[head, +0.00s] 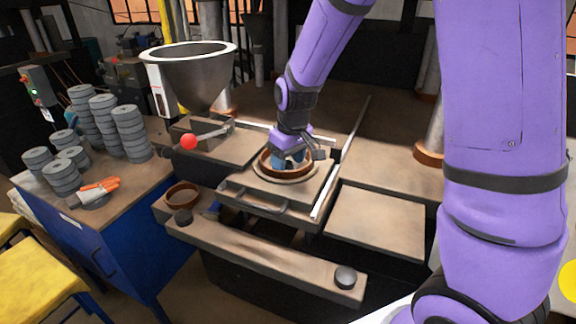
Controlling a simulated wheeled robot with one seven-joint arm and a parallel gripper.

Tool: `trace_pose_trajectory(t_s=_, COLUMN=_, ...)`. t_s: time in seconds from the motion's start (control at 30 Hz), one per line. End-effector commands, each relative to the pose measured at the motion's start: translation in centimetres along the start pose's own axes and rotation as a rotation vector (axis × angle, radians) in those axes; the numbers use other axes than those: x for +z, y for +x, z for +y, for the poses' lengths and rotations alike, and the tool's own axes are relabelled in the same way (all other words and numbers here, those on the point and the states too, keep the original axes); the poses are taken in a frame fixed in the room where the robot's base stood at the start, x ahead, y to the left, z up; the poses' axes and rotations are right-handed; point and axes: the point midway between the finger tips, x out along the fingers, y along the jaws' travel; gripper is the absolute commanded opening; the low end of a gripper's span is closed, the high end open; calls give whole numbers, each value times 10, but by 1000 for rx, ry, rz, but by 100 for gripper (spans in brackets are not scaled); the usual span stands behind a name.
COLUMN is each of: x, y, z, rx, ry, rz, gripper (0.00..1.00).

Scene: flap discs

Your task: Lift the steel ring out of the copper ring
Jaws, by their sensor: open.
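A copper ring (285,176) sits on a round seat on the sliding drawer plate in the middle of the head view. My gripper (300,155) is directly over the copper ring, pointing down, with its jaws open. Something blue (287,160) shows inside the copper ring below my gripper. I cannot tell what it is. I cannot make out the steel ring; my gripper covers much of the inside of the copper ring. Whether the fingers touch anything is too small to tell.
A metal hopper (190,75) and a red ball knob (188,142) stand to the left of my gripper. Stacks of grey discs (130,135) and an orange-handled tool (98,190) lie on the blue bench (130,225). The flat plate (375,220) at right is clear.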

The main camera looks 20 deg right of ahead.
Motion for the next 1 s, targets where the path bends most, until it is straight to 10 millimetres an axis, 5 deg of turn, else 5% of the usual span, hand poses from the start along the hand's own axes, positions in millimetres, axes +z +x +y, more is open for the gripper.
trace_pose_trajectory(t_s=0.03, x=0, y=0, z=0, rx=0, ry=0, rz=0, gripper=61)
trace_pose_trajectory(t_s=0.27, x=0, y=0, z=0, rx=0, ry=0, rz=-1, gripper=8)
trace_pose_trajectory(t_s=0.73, x=0, y=-3, z=0, rx=0, ry=0, rz=-1, gripper=8)
trace_pose_trajectory(t_s=1.0, x=-4, y=-30, z=0, rx=0, ry=0, rz=2, gripper=8)
